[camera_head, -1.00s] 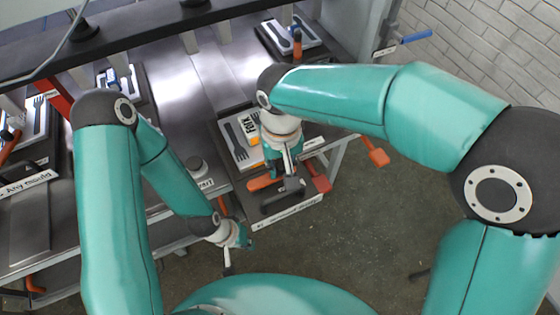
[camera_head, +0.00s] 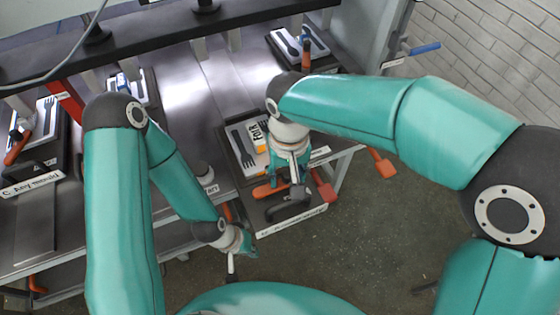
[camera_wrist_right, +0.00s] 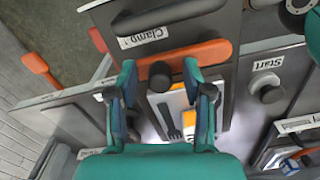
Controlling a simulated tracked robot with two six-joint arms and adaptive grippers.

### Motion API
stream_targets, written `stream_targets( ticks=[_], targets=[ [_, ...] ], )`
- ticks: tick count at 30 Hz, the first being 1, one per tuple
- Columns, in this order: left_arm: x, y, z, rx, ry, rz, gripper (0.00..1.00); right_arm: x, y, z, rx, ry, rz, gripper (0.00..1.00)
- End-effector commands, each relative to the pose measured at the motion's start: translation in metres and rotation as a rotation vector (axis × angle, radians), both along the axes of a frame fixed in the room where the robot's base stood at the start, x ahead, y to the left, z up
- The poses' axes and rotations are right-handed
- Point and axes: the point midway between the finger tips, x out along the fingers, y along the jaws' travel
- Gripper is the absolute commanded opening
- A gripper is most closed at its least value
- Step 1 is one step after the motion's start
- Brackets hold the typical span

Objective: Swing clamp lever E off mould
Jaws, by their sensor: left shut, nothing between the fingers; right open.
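Clamp lever E is an orange bar (camera_head: 268,190) at the front of the middle station; its label is too small to read surely. In the right wrist view the orange lever (camera_wrist_right: 195,56) lies just ahead of my right gripper (camera_wrist_right: 160,90), with a black knob (camera_wrist_right: 160,74) between the open fingers, not gripped. My right gripper (camera_head: 290,178) hangs over that station in the head view. The pale mould (camera_head: 241,150) with a dark fork shape lies behind the lever, partly hidden by my right wrist. My left gripper (camera_head: 231,266) is shut and empty, low in front of the bench.
A black handle (camera_head: 289,207) sits on the station's front drawer, near the lever. A red handle (camera_head: 325,188) and an orange paddle (camera_head: 383,164) stick out to the right. Other mould stations stand left and behind. The floor (camera_head: 390,225) at right is clear.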

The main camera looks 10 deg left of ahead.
Motion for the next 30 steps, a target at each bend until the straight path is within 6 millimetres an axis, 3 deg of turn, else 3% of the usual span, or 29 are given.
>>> stream_targets(
  ticks=[18, 24, 30],
  targets=[
    [0.0, 0.0, 0.0, 0.0, 0.0, 0.0, 0.0, 0.0, 0.002, 0.102, 0.003, -0.001, 0.001, 0.5],
    [0.0, 0.0, 0.0, 0.0, 0.001, 0.0, 0.0, -0.001, 0.001, 0.115, 0.001, 0.001, 0.001, 0.5],
    [0.0, 0.0, 0.0, 0.0, 0.001, 0.0, 0.0, -0.001, 0.001, 0.116, 0.001, 0.001, 0.001, 0.5]
  ],
)
